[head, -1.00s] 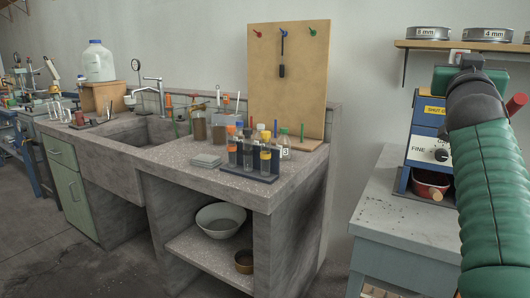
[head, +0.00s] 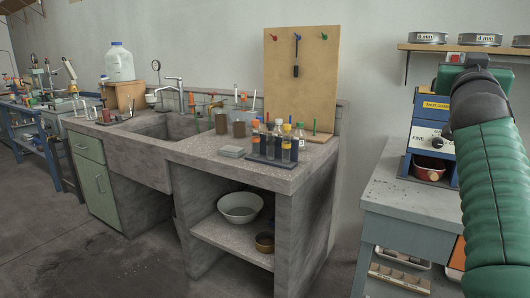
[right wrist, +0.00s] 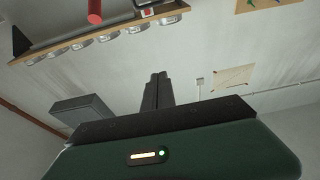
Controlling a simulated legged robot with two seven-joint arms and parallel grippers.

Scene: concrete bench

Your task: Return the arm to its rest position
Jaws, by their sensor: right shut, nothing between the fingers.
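My right arm (head: 495,170), a green padded sleeve with a dark joint, rises along the right edge of the head view. It is bent at the top, in front of the blue machine and wall shelf. Its gripper cannot be made out in the head view. In the right wrist view my right gripper (right wrist: 157,80) shows two dark fingers pressed together with nothing between them. They point up toward the wall and shelf, clear of any object. My left arm and gripper are not in view.
A concrete bench (head: 190,155) with a sink holds a rack of capped tubes (head: 275,148) and a pegboard (head: 298,80). A blue machine (head: 432,130) stands on a grey table (head: 410,198) near my right arm. A wall shelf (head: 450,47) carries sieves. Floor at left is open.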

